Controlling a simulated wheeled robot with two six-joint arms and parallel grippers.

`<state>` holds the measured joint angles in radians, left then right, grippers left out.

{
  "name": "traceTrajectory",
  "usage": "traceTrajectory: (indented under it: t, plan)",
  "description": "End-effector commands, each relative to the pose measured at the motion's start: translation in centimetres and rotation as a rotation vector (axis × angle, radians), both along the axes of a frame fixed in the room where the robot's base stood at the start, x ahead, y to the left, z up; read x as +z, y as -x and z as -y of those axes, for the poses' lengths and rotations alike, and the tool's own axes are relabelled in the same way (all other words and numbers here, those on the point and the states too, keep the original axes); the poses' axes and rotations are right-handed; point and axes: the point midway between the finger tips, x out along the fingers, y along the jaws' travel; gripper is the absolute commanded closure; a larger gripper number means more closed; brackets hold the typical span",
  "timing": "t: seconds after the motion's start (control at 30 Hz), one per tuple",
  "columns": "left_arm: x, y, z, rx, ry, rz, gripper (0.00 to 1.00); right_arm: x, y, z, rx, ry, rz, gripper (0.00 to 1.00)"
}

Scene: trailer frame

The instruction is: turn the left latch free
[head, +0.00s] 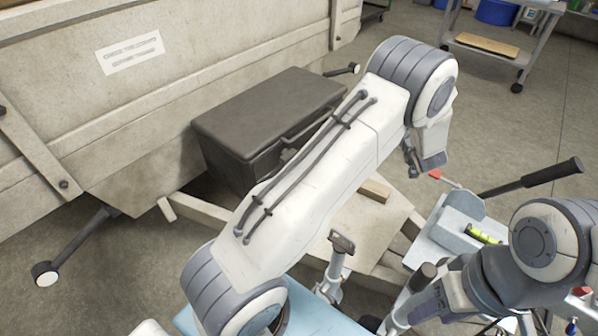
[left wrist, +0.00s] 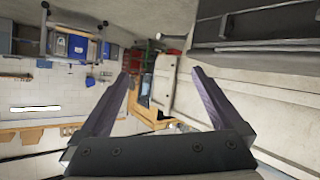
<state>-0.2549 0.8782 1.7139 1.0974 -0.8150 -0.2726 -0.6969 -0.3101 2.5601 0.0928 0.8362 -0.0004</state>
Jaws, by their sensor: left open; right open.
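A dark grey toolbox (head: 268,112) with a handle on its front sits on the trailer frame. My left arm crosses in front of it and hides much of that front face, and I cannot make out a left latch there. In the left wrist view the dark box (left wrist: 255,28) fills the upper right, with bars along its side. My left gripper (left wrist: 161,75) is open and empty, apart from the box. My right gripper (head: 420,308) is open at the lower right, away from the box.
The pale trailer wall (head: 95,100) stands behind the box, with a round-ended rod (head: 45,273) at lower left. A wooden block (head: 375,190) lies on the frame. A black-handled lever (head: 530,178) and a level (head: 482,234) are at right. A cart (head: 490,48) stands far back.

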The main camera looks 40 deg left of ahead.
Motion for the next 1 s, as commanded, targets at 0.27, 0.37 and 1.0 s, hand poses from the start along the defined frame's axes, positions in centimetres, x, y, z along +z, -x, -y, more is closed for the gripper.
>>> traceTrajectory:
  t: [0.27,0.37,1.0]
  plan:
    - [-16.0,7.6,-16.6,0.668,-0.36,0.037,0.0,-7.7,0.0,0.0,0.0,0.0,0.0,0.5]
    - [-18.1,10.5,-18.6,0.795,-0.448,0.019,0.0,-8.6,0.0,0.0,0.0,0.0,0.0,0.5]
    - [-19.0,12.2,-27.9,0.886,-0.512,0.004,0.0,-10.1,0.0,0.0,0.0,0.0,0.0,0.5]
